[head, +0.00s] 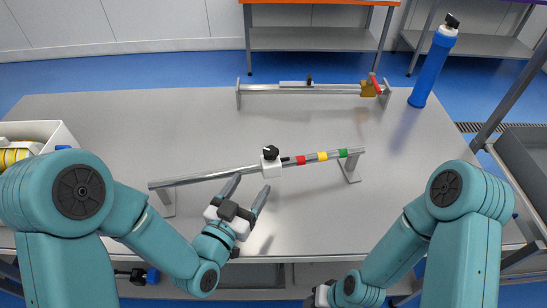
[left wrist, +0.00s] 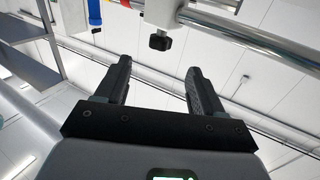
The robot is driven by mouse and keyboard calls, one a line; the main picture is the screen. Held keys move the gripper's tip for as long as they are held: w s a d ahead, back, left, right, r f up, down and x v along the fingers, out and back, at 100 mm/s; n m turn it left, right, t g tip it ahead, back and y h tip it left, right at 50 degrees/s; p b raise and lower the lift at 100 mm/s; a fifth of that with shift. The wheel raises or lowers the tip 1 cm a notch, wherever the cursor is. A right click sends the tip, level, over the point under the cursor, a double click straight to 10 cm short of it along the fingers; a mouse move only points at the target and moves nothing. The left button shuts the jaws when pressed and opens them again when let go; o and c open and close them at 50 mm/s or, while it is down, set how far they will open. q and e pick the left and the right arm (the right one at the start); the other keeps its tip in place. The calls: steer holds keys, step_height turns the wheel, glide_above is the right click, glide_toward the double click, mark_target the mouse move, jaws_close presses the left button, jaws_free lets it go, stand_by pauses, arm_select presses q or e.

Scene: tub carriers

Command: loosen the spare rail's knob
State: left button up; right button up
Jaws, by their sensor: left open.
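A near rail (head: 205,176) on two feet crosses the table. It carries a white block (head: 272,169) with a black knob (head: 270,152) on top. A far rail (head: 335,87) also has a small dark knob (head: 309,78). I cannot tell which rail is the spare one. My left gripper (head: 248,190) is open and empty, just below and left of the near block in the head view. In the left wrist view, a black knob (left wrist: 160,41) shows beyond the gap between the open fingers (left wrist: 157,72), apart from them. Only part of my right wrist shows at the bottom; its fingers are hidden.
Red, yellow (head: 322,156) and green bands mark the near rail's right part. A red lever (head: 376,84) sits at the far rail's right end. A blue post (head: 431,70) with a black top stands behind right. A white bin (head: 45,133) is at left.

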mark_target(274, 147)
arm_select(q)
steer(key=p+x, duration=0.3)
steer(key=x, duration=0.9)
steer(key=shift+w+d+r, duration=0.15)
steer(key=shift+w+d, duration=0.1)
steer(key=shift+w, duration=0.1)
steer(key=shift+w+d, duration=0.25)
steer(key=shift+w, duration=0.3)
arm_select(e)
steer(key=shift+r, duration=0.95)
